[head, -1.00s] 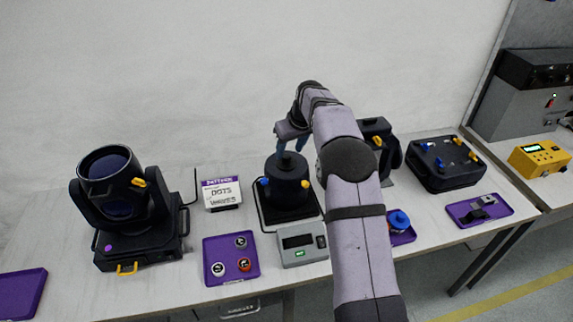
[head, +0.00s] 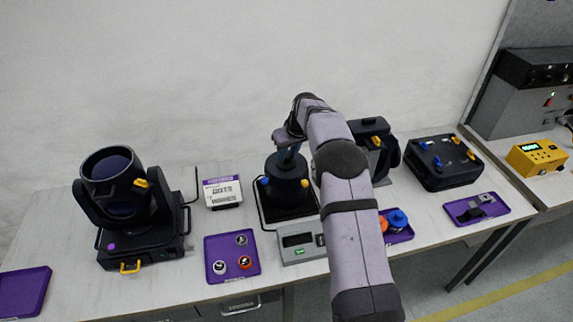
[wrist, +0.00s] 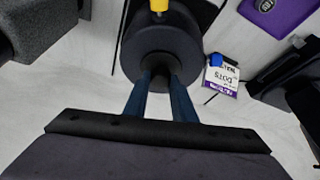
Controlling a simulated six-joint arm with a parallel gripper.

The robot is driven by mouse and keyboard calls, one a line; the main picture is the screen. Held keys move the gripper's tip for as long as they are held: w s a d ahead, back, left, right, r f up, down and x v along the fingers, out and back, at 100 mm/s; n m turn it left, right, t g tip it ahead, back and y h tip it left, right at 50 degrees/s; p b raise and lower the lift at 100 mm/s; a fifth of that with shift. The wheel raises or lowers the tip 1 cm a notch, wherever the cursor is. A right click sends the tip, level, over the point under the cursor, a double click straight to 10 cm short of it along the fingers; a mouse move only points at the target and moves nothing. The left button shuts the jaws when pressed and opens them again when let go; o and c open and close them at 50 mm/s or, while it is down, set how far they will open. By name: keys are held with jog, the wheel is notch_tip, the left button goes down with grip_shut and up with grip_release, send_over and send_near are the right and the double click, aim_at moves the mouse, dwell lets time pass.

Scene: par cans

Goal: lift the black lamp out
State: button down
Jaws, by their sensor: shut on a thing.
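A black round can (head: 287,182) with a yellow and a blue knob on its sides stands on a black frame mid-table. It also shows in the wrist view (wrist: 143,40). The black lamp (wrist: 158,66) is a dark piece at the middle of the can's top, partly hidden by the fingers. My gripper (wrist: 160,78) is over the can with its blue fingers shut on the lamp. In the head view my gripper (head: 287,156) points down onto the can's top. How deep the lamp sits in the can is hidden.
A grey meter box (head: 298,246) stands in front of the can. A purple tray (head: 213,247) with small round parts and a small sign (head: 222,192) are to the left. A large moving-head light (head: 122,200) stands farther left. Another black fixture (head: 372,140) stands close right of my arm.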

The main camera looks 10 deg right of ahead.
jog(key=shift+r, duration=0.15)
notch_tip(320, 180, up, 10)
jog(key=b, duration=0.2)
dwell(0.4)
